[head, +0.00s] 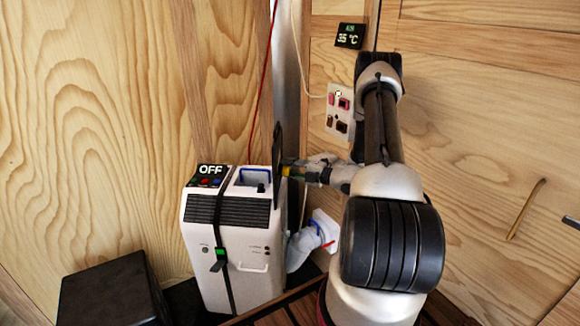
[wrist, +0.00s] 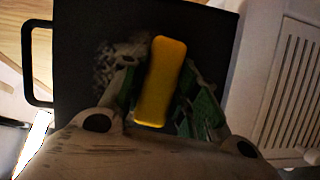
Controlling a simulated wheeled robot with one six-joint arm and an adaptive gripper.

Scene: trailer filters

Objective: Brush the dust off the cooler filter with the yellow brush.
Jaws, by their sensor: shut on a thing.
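The yellow brush (wrist: 162,80) is between my gripper's fingers (wrist: 158,95) in the wrist view, and my gripper is shut on it. Its bristles are hidden. Behind it is the dark cooler filter (wrist: 215,45), a flat panel with a loop handle on its left. A mottled grey patch of dust (wrist: 112,65) shows on the filter beside the brush. In the head view the filter (head: 278,150) stands upright, edge-on, at the right side of the white cooler (head: 235,235). My gripper (head: 292,171) is right of the filter, close to its face; I cannot tell whether the brush touches it.
The cooler's display (head: 211,170) reads OFF, and a black strap runs down its front. A white hose (head: 300,248) leaves its right side. A black box (head: 112,292) stands at lower left. A wall panel with switches (head: 339,113) is behind my arm. Wooden walls close in both sides.

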